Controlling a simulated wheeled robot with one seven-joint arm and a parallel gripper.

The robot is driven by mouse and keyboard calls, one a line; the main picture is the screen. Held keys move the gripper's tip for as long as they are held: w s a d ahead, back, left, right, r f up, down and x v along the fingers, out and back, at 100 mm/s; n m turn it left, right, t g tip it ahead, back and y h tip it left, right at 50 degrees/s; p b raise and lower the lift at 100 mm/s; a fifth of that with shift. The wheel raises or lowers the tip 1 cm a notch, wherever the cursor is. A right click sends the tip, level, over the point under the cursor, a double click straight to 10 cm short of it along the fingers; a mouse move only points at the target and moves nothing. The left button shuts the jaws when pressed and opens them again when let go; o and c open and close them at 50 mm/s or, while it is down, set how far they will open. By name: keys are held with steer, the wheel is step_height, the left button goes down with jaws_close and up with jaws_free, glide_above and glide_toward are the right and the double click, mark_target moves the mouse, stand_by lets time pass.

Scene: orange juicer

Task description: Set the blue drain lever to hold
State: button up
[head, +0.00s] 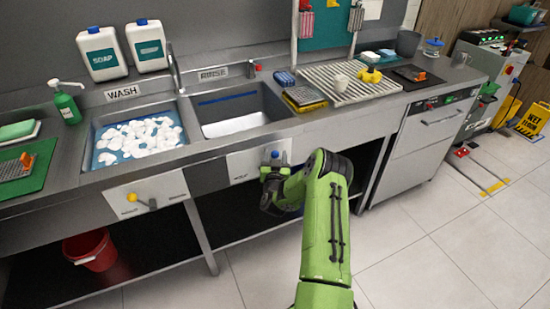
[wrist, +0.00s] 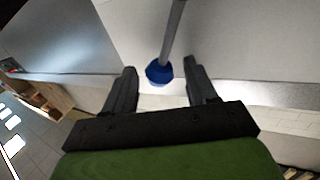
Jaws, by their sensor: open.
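The blue drain lever shows as a blue knob (head: 275,154) on the white panel (head: 240,166) below the rinse basin. In the wrist view the blue knob (wrist: 158,73) sits at the end of a grey rod, between and just beyond my fingertips. My gripper (wrist: 160,80) is open, with one finger on each side of the knob and gaps showing. In the head view my gripper (head: 272,178) is at the panel, and my arm hides part of the lever and the panel's markings.
A yellow-knobbed lever (head: 133,197) is on the panel under the foamy wash basin (head: 92,150). The rinse basin (head: 240,122) looks empty. The counter's front edge is close above my gripper. A red bucket (head: 90,250) stands under the counter. The floor in front is clear.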

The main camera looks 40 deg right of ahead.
steer(key=shift+c, duration=0.3)
jaws_close()
